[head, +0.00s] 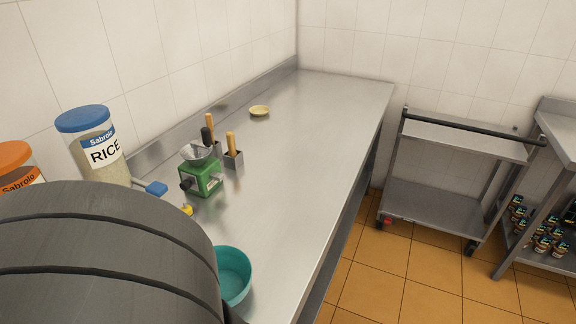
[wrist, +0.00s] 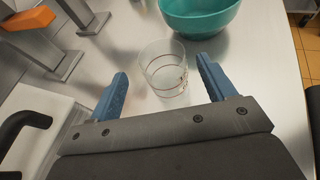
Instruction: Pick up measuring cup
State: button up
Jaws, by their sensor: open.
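The measuring cup (wrist: 164,75) is a clear glass with red markings, standing on the steel counter in the wrist view. My gripper (wrist: 162,82) is open, with its two blue fingers apart and the cup showing between and just beyond them. The fingers do not visibly grip it. In the head view the cup does not show, and my dark arm covers the lower left.
A teal bowl (wrist: 199,12) stands just beyond the cup, and it also shows in the head view (head: 234,276). A rice container (head: 95,150), a green grinder (head: 203,177) and utensil holders (head: 233,158) stand along the wall.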

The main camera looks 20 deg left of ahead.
jog(key=shift+x, duration=3.15)
jog(key=shift+d, duration=0.1)
jog(key=c, duration=1.1)
jog(key=shift+r, duration=0.15)
jog(key=shift+r, duration=0.5)
jog(key=w+d+r, duration=0.6)
jog(key=w+r, duration=0.3)
jog(key=shift+w+d+r, duration=0.3)
jog(key=shift+d+r, duration=0.1)
